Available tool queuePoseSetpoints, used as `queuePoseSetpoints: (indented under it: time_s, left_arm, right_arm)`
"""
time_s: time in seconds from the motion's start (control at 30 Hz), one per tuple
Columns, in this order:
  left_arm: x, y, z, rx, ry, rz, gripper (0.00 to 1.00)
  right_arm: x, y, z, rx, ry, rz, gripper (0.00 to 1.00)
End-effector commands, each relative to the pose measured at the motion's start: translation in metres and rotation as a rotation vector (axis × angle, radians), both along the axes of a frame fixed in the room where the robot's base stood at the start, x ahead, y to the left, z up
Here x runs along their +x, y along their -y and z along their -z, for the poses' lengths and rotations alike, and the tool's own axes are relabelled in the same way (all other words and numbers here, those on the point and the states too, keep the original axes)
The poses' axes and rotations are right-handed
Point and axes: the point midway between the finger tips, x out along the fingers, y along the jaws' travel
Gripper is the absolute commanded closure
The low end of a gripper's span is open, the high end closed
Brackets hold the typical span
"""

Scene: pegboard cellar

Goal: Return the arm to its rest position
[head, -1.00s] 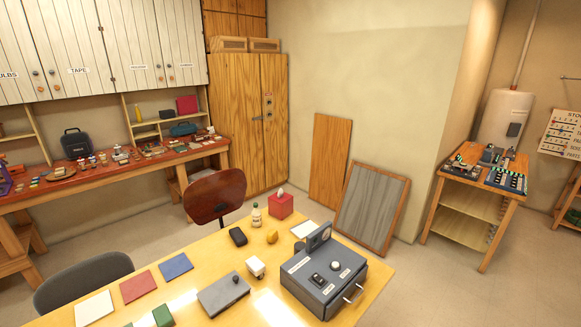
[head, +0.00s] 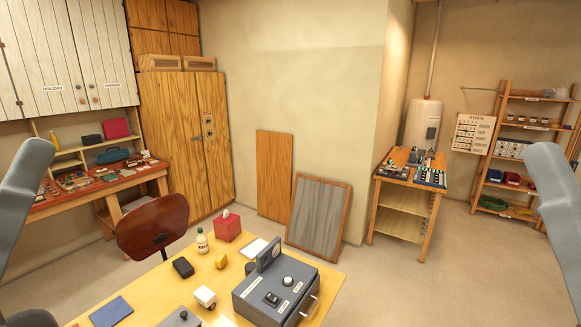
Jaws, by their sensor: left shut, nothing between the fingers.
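My left arm comes in along the left edge of the head view as a grey link. A small dark grey part at the bottom left corner looks like my left gripper (head: 32,318); it is cut off by the frame's lower edge. It is shut with nothing held, apart from the things on the yellow table (head: 150,290). My right arm shows only as a grey link at the right edge. Its gripper is out of the picture.
A grey box with a handle (head: 275,292), a red tissue box (head: 228,226), a white bottle (head: 202,241) and a blue pad (head: 111,311) are on the table. A brown chair (head: 152,226) stands behind it. The floor to the right is clear.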

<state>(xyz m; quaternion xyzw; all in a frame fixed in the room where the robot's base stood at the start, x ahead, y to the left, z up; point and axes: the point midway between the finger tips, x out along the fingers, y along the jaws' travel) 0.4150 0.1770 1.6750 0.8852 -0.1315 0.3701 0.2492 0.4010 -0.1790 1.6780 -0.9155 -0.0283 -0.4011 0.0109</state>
Motion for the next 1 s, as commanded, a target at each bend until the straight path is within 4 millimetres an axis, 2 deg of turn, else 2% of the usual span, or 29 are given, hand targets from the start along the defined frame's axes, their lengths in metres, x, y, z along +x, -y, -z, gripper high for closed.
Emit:
queuePoseSetpoints:
  time_s: [0.03, 0.07, 0.17, 0.2, 0.23, 0.4, 0.5, 0.63, 1.0]
  left_arm:
    - [-0.014, -0.001, -0.004, 0.09, 0.037, -0.101, 1.0]
    - [-0.019, -0.002, -0.006, 0.151, 0.048, -0.17, 1.0]
    - [-0.015, -0.002, -0.003, 0.356, 0.045, -0.386, 1.0]
    - [-0.015, -0.002, -0.039, 0.361, 0.048, -0.394, 1.0]
    - [-0.015, -0.002, -0.054, 0.36, 0.047, -0.391, 1.0]
    - [-0.014, -0.002, -0.118, 0.358, 0.045, -0.389, 1.0]
    - [-0.014, -0.002, -0.144, 0.357, 0.045, -0.388, 1.0]
    - [-0.014, -0.002, -0.157, 0.358, 0.044, -0.388, 1.0]
    - [-0.014, -0.002, -0.153, 0.357, 0.044, -0.387, 1.0]
  right_arm:
    - [0.0, 0.0, 0.0, 0.0, 0.0, 0.0, 0.5]
    - [0.0, 0.0, 0.0, 0.0, 0.0, 0.0, 0.5]
    - [0.0, 0.0, 0.0, 0.0, 0.0, 0.0, 0.5]
    - [0.001, 0.0, -0.034, 0.0, -0.003, 0.0, 0.5]
    - [0.001, 0.0, -0.05, 0.0, -0.003, 0.0, 0.5]
    - [0.0, 0.0, -0.115, 0.0, 0.001, 0.0, 0.5]
    - [0.0, 0.0, -0.142, 0.0, 0.001, 0.0, 0.5]
    - [0.0, 0.0, -0.154, 0.0, 0.0, 0.0, 0.5]
    - [0.0, 0.0, -0.15, 0.0, -0.001, 0.0, 0.5]
